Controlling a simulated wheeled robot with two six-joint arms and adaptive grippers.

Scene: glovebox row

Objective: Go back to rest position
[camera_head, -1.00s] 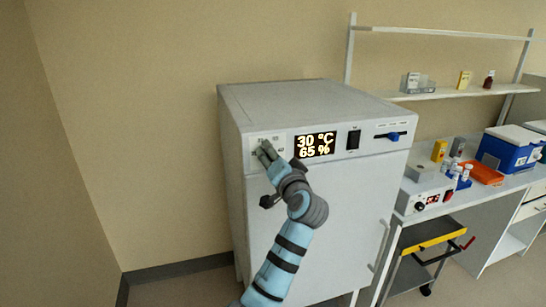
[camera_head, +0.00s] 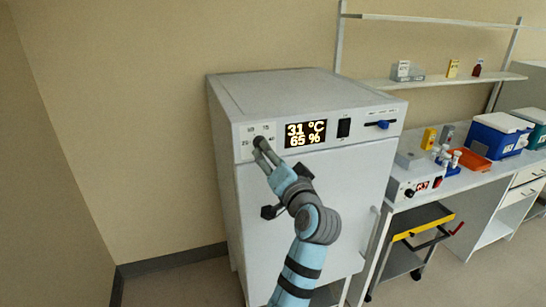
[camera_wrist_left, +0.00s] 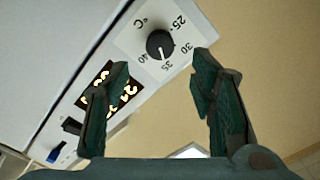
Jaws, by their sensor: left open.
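My left gripper (camera_head: 262,150) is in front of the control panel of a white incubator-like cabinet (camera_head: 310,200). In the left wrist view my left gripper (camera_wrist_left: 165,95) has its two dark fingers spread apart with nothing between them. A black dial (camera_wrist_left: 160,44) with a °C scale lies beyond the fingertips, apart from them. The lit display (camera_head: 306,134) reads 31 °C and 65 %; it is partly hidden behind a finger in the left wrist view (camera_wrist_left: 128,92). My right gripper is not in view.
A black switch (camera_head: 344,128) and a blue lever (camera_head: 382,125) are on the panel. To the right is a bench (camera_head: 460,183) with a blue-and-white box (camera_head: 497,136) and an orange tray (camera_head: 470,161). Bare wall is on the left.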

